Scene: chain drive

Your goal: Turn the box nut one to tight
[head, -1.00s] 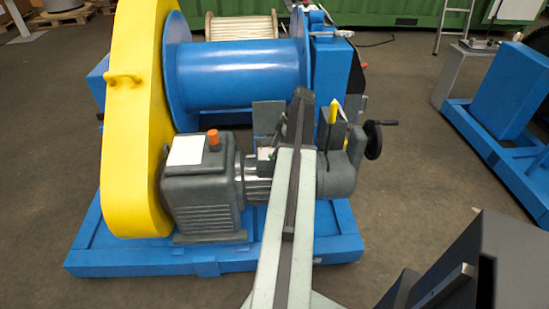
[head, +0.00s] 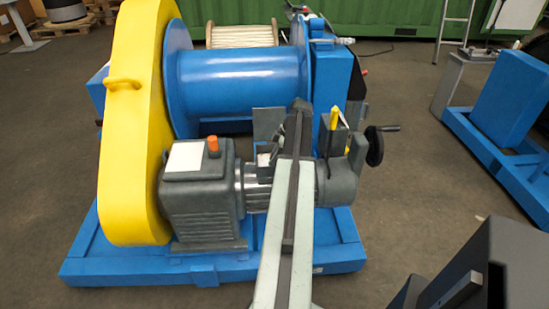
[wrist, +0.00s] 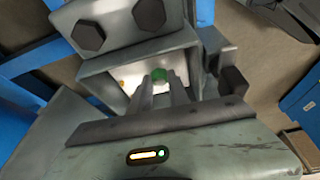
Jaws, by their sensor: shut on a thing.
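In the wrist view my gripper (wrist: 159,86) reaches into an open-fronted grey box (wrist: 100,76). Its two fingers are shut on a small green round piece (wrist: 160,74), which looks like box nut one. The fingers hide its sides, so I cannot tell how far it is turned. Behind it is a pale inner wall with orange marks. In the head view my own arm covers the gripper and the nut.
Two dark hex bolt heads (wrist: 88,36) sit on the plate above the box. A dark block (wrist: 233,81) stands close on the right. In the head view there are a grey motor (head: 200,195), a blue drum (head: 238,78), a yellow guard (head: 130,130) and a handwheel (head: 375,146).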

